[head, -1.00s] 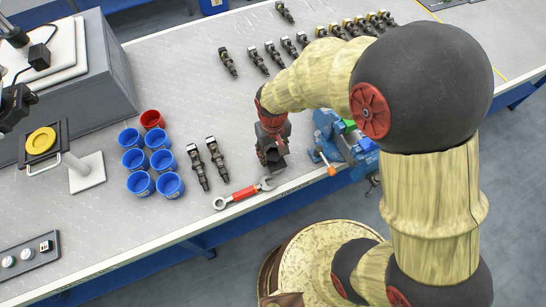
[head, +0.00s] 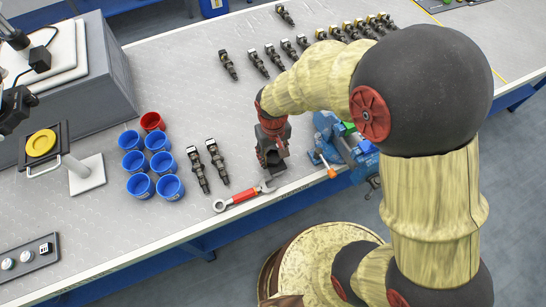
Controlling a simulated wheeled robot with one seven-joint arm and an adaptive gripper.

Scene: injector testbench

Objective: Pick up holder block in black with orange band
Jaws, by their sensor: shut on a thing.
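My gripper (head: 271,157) points down over the front part of the bench, between the wrench and the blue vise. It is shut on a dark thing low between its fingers, which I take to be the black holder block. The fingers hide most of it, and I cannot make out an orange band. I cannot tell whether it touches the bench top.
A red-handled wrench (head: 240,195) lies just left of my gripper, by the front edge. A blue vise (head: 343,145) stands close on the right. Two injectors (head: 217,163), several blue cups (head: 169,187) and a red cup (head: 151,121) are further left. More injectors (head: 258,63) lie behind.

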